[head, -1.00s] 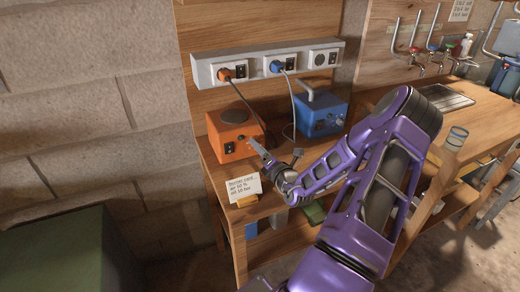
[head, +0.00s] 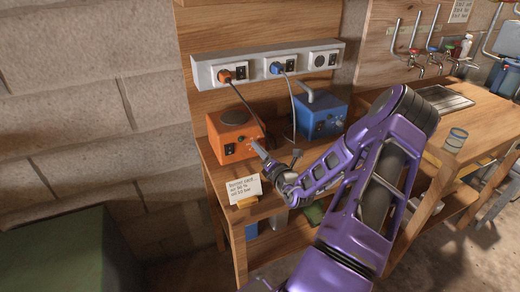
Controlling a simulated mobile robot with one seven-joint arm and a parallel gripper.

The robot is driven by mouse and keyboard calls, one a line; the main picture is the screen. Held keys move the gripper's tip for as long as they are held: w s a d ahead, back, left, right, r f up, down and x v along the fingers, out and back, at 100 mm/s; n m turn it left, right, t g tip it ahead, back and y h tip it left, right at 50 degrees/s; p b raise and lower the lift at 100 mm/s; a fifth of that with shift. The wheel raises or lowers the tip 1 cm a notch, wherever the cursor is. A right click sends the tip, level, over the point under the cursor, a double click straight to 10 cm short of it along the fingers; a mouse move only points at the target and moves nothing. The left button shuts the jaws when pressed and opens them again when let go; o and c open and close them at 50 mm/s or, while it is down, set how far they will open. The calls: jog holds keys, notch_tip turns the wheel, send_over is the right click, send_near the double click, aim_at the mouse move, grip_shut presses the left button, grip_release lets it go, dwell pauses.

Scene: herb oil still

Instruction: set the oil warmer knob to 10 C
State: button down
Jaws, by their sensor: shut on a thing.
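An orange box (head: 228,128) with a dark round plate on top stands on the wooden bench and looks like the oil warmer. Its front has a dark switch on the left. My gripper (head: 255,147) reaches in from the right and is shut at the right part of that front, on what I take to be the knob. The fingers hide the knob, so its pointer and scale cannot be read.
A blue box (head: 322,115) with a pipe on top stands to the right. A power strip (head: 268,64) with orange and blue plugs is behind; their cables hang near my gripper. A written card (head: 243,190) stands at the bench's front edge, just left of my wrist.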

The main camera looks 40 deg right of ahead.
jog(key=n+p, duration=0.1)
jog(key=n, duration=0.3)
jog(key=shift+r+n+p, duration=0.1)
jog(key=shift+n+p, duration=0.2)
jog(key=shift+n, duration=0.1)
jog(key=n, duration=0.4)
jog(key=shift+n+g+b, duration=0.3)
jog(key=shift+g, duration=0.1)
jog(key=c, duration=0.7)
grip_release()
jog(key=shift+o, duration=0.2)
jog(key=shift+s, duration=0.1)
jog(key=s+a, duration=0.1)
jog(key=s, duration=0.4)
jog(key=s+a, duration=0.1)
jog(key=s, duration=0.5)
jog(key=s+a+r, duration=0.1)
jog(key=s, duration=0.5)
jog(key=shift+a, duration=0.25)
